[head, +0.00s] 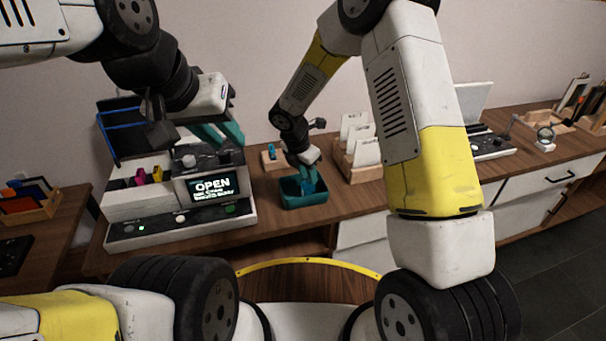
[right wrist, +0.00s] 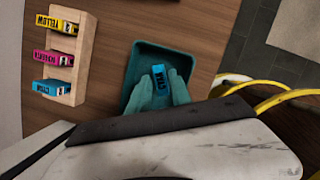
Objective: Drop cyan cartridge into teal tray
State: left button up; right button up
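The teal tray (head: 291,203) sits on the wooden counter in the head view, and it also shows in the right wrist view (right wrist: 133,68). My right gripper (right wrist: 161,80) points down over the tray. It is shut on a cyan cartridge (right wrist: 159,77), whose label faces the wrist camera. The cartridge is between the teal fingertips, within the tray's outline; how far it is above the floor of the tray is hard to tell. My left gripper (head: 225,138) has its teal fingers apart and empty, above the printer.
A wooden rack (right wrist: 83,62) beside the tray holds yellow, magenta and cyan cartridges. The printer (head: 140,205), its screen reading OPEN, stands left of the tray. A wooden holder with white cards (head: 362,150) stands to the right. A little bare counter (head: 340,203) lies right of the tray.

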jog(key=shift+o, duration=1.1)
jog(key=v, duration=0.7)
jog(key=shift+r, duration=0.4)
jog(key=shift+s+a, duration=0.1)
